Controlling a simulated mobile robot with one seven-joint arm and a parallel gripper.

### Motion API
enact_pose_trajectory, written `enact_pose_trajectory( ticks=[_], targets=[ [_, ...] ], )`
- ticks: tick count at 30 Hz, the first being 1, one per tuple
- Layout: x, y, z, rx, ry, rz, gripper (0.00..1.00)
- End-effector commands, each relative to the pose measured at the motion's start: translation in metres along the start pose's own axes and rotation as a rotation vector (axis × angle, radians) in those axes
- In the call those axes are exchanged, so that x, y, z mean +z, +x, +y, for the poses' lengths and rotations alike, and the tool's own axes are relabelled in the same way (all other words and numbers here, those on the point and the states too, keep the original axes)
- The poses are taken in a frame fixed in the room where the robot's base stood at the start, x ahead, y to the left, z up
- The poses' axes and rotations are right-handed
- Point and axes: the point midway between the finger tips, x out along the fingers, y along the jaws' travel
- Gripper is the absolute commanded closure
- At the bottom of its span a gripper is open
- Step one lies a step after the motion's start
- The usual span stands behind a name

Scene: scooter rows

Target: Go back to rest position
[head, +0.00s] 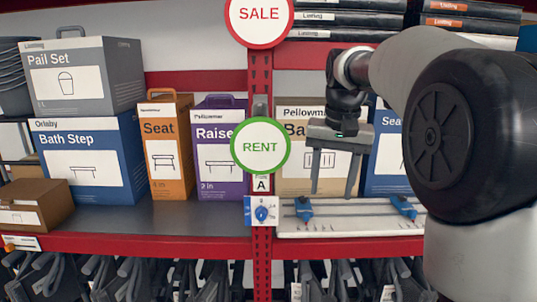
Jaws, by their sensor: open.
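My gripper (333,191) is in the head view, right of centre, with its two grey fingers pointing down and apart. It is open and nothing shows between the fingers. The fingertips are above a pale rail plate with two blue clips, and I cannot tell how far above it. My arm reaches in from the right and hides part of the shelf behind it.
A pale plate (350,219) with a left blue clip (304,209) and a right blue clip (403,207) lies on the shelf edge. A blue dial box (262,211) is beside it. Boxes, including an orange Seat box (165,150), fill the shelf. SALE (259,14) and RENT (261,146) signs are on the red post.

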Motion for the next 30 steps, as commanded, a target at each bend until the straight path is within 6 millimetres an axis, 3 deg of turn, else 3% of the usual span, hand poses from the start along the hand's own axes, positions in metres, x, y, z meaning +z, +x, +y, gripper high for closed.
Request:
enact_pose_trajectory(
  ticks=[3,7,12,16,21,30],
  targets=[
    [0.047,-0.021,0.013,-0.017,-0.043,0.064,0.51],
    [0.104,-0.026,0.027,-0.03,-0.099,0.139,0.51],
    [0.179,-0.012,0.046,-0.038,-0.172,0.236,0.51],
    [0.222,0.009,0.057,-0.037,-0.216,0.293,0.51],
    [0.251,0.03,0.065,-0.034,-0.248,0.334,0.51],
    [0.257,0.035,0.067,-0.033,-0.255,0.341,0.51]
  ],
)
